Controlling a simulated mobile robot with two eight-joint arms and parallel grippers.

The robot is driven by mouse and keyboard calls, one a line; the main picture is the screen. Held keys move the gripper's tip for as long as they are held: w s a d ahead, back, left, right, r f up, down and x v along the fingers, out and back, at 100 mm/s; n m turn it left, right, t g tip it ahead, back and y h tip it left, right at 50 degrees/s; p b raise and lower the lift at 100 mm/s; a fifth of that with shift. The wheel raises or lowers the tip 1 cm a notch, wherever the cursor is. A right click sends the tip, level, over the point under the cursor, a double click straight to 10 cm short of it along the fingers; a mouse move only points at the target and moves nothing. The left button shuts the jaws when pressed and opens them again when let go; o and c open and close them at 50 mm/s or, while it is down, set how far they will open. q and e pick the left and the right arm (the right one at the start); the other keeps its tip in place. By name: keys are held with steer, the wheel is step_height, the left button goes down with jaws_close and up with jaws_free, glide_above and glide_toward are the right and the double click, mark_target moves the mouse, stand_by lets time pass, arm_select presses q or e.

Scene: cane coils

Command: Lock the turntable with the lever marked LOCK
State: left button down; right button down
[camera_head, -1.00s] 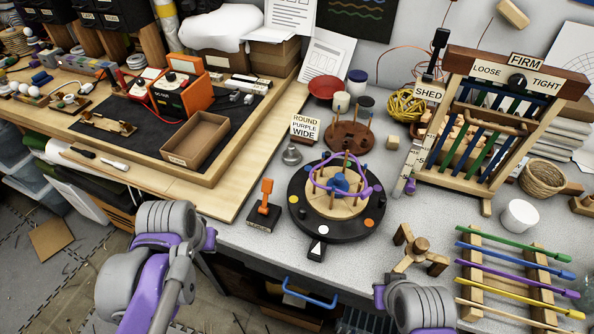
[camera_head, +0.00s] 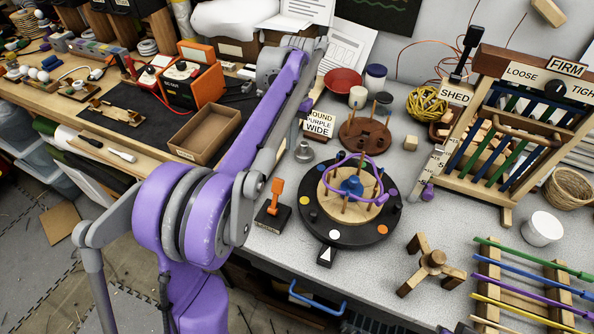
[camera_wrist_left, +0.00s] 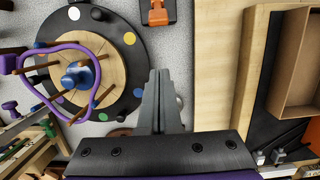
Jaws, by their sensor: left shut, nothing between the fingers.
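The orange lever (camera_head: 277,191) stands upright on a small black block with a pale label, too small to read, at the bench's front edge. It also shows at the top of the left wrist view (camera_wrist_left: 157,13). The black turntable (camera_head: 390,222), with coloured dots on its rim, is right of the lever. A purple cane loop (camera_head: 365,160) winds around pegs on its wooden disc. A white-arrow pointer (camera_head: 326,255) is at its front. My left gripper (camera_wrist_left: 160,78) is shut and empty, above the bench, apart from the lever. My right gripper is out of view.
A ROUND PURPLE WIDE sign (camera_head: 320,124) and a metal cone (camera_head: 304,153) stand behind the lever. A wooden tripod piece (camera_head: 433,260) and a rack of coloured rods (camera_head: 530,280) are at the right. A cardboard tray (camera_head: 205,135) lies left, beyond my arm.

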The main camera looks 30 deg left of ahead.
mark_target(276, 197)
arm_select(q)
steer(key=shift+s, duration=0.1)
steer(key=shift+f, duration=0.1)
step_height(276, 197, down, 10)
steer(key=s, duration=0.2)
steer(key=shift+s+d+r, duration=0.15)
steer(key=shift+s+r, duration=0.45)
steer(key=shift+s, duration=0.2)
steer(key=shift+s+d+r, duration=0.15)
steer(key=shift+s+r, duration=0.45)
steer(key=shift+s, duration=0.2)
